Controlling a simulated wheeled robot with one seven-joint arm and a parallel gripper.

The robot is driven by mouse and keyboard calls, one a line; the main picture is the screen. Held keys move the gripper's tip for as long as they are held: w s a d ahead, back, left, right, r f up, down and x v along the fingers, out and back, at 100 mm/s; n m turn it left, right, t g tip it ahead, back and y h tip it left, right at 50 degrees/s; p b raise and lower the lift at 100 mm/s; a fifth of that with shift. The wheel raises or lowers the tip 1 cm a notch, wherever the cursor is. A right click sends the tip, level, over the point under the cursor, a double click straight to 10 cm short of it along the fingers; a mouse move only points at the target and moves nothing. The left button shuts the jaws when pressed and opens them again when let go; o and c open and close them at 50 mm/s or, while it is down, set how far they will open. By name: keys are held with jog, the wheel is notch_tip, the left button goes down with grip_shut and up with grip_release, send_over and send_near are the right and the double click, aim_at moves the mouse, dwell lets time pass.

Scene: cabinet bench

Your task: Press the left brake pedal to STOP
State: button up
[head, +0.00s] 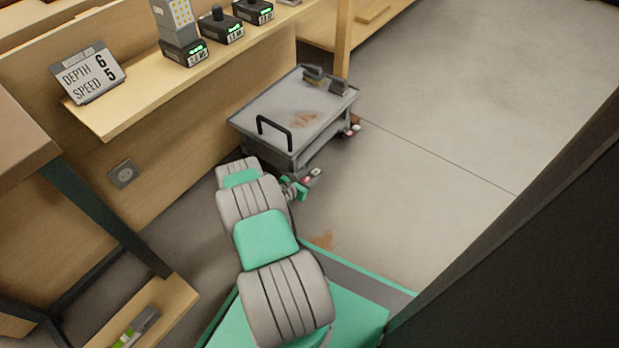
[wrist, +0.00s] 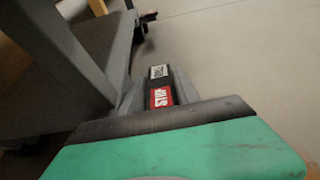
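The near brake pedal (head: 313,174) sticks out low from the near corner of the grey cart (head: 262,146), left of the far one in the head view. In the wrist view this pedal (wrist: 159,84) shows a red STOP label on its near part and a pale label beyond. Whether it is tilted or level I cannot tell. My gripper (head: 297,188) is low beside this pedal, on its near side. In the wrist view its green body and dark edge (wrist: 155,118) hide the pedal's near end.
A second pedal (head: 351,130) sits at the cart's far corner. The cart has a black handle (head: 274,133) and small dark items on top. A wooden bench (head: 110,120) stands to the left. The floor (head: 440,170) to the right is clear.

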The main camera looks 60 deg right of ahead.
grip_shut()
jog(key=shift+f, duration=0.1)
jog(key=shift+a+f+h, duration=0.1)
jog(key=shift+h, duration=1.1)
jog(key=shift+o, duration=1)
grip_release()
